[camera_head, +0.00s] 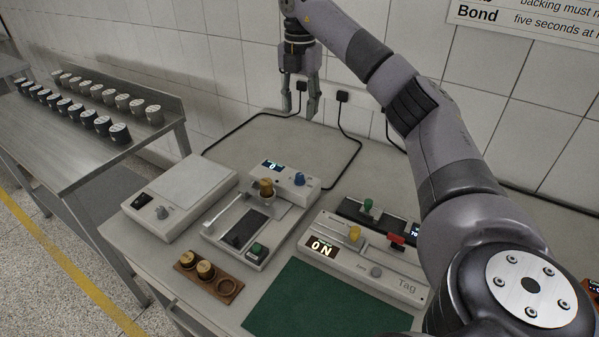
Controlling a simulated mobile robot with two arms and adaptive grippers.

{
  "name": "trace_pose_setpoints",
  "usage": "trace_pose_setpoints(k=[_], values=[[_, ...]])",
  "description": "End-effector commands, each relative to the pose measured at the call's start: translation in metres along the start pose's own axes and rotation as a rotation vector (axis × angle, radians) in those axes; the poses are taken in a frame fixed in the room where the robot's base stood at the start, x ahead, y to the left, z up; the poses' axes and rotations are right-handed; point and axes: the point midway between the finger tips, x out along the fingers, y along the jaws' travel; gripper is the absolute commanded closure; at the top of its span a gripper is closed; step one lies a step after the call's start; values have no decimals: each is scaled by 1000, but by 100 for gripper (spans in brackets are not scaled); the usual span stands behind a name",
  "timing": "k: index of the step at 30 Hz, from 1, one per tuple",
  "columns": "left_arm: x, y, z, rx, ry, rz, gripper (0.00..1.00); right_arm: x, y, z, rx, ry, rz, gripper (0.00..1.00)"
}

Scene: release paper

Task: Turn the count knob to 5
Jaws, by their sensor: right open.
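My right gripper (300,110) hangs fingers-down in front of the tiled wall, above the back of the table. Its two fingers are apart with nothing between them. Nearer on the table, below it in the picture, stands a light grey device (313,189) with a small lit display (272,166) that appears to read 0. A blue knob (299,179) sits to the right of this display; its label is too small to read, so I cannot confirm it is the count knob. The gripper is well clear of the knob. My left gripper is out of view.
A brass-coloured knob (265,187) stands on the same device. A Tag unit (396,282) reading ON is to the right, a flat scale-like box (190,190) to the left. A wooden holder (225,288) and green mat (315,306) lie in front. Black cables run behind.

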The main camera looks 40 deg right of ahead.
Motion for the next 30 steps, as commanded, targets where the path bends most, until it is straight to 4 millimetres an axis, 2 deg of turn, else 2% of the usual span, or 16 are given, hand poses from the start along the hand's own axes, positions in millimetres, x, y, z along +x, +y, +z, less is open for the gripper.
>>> trace_pose_setpoints(k=[1,3,6,10,14,18,21,30], values=[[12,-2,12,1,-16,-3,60,13,0,0,0,0,0,59],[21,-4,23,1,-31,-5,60,22,0,0,0,0,0,59],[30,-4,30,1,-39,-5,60,32,0,0,0,0,0,59],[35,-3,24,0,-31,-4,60,38,0,0,-1,1,0,59],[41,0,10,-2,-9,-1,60,53,0,-1,-3,3,-2,59],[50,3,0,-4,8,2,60,80,0,-1,-2,3,-4,59],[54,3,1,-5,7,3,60,102,-1,0,-1,3,-4,59],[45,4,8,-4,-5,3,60,162,-1,0,0,2,-5,59]])
